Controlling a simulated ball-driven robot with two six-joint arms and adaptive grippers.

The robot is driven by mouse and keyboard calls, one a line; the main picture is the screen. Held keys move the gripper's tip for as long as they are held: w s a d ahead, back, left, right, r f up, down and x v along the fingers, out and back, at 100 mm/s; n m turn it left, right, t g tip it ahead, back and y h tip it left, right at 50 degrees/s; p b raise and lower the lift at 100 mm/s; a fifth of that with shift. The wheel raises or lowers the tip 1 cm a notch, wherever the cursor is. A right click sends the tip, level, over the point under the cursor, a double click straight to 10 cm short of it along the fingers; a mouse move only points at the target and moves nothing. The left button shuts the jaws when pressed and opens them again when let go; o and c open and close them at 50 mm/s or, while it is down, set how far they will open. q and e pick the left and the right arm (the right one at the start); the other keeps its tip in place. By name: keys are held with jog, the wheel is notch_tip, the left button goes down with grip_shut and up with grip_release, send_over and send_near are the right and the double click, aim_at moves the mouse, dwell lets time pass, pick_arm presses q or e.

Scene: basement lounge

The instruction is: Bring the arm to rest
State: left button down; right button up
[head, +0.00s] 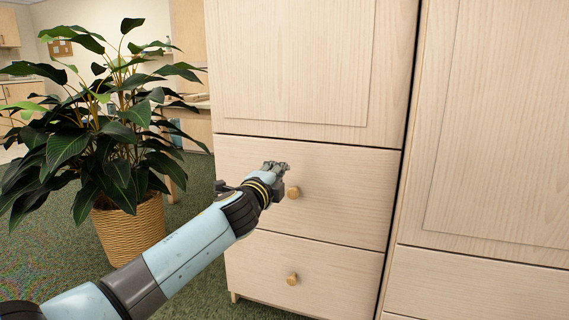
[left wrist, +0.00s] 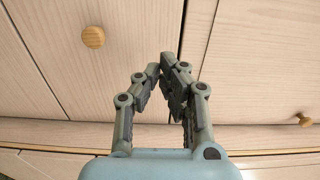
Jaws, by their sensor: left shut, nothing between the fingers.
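My left arm reaches in from the lower left in the head view. Its gripper (head: 276,167) is in front of the upper drawer (head: 340,190) of a pale wooden cabinet, close to that drawer's round knob (head: 293,192). In the left wrist view the gripper (left wrist: 168,62) is shut with its fingertips together and nothing between them. A round knob (left wrist: 93,37) shows to the left of the fingers there, apart from them. I cannot tell whether the fingertips touch the drawer front. My right gripper is not in view.
A lower drawer with a knob (head: 292,279) is below, and a cabinet door (head: 300,65) is above; all look shut. A second wooden cabinet (head: 490,130) stands at the right. A leafy plant in a woven pot (head: 131,232) stands left of the arm on green carpet (head: 195,270).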

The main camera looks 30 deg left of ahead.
pick_arm(q)
jog(key=s+d+f+n+g, duration=0.2)
jog(key=s+f+n+g, duration=0.4)
jog(key=s+f, duration=1.85)
jog(key=s+d+f+n+g+h+p, duration=0.1)
jog(key=s+d+f+n+g, duration=0.2)
jog(key=s, duration=0.6)
jog(key=s+d+f+n+g+h, duration=0.1)
jog(key=s+f+n+g, duration=0.3)
jog(key=s, duration=0.5)
jog(key=s+d+f+n+g+h+p, duration=0.1)
jog(key=s+d+f+n+g, duration=0.2)
jog(key=s+f, duration=0.45)
jog(key=s+a+r+m+g+p, duration=0.1)
jog(key=s+p, duration=1.2)
jog(key=s, duration=0.2)
jog(key=shift+s+r+p, duration=0.4)
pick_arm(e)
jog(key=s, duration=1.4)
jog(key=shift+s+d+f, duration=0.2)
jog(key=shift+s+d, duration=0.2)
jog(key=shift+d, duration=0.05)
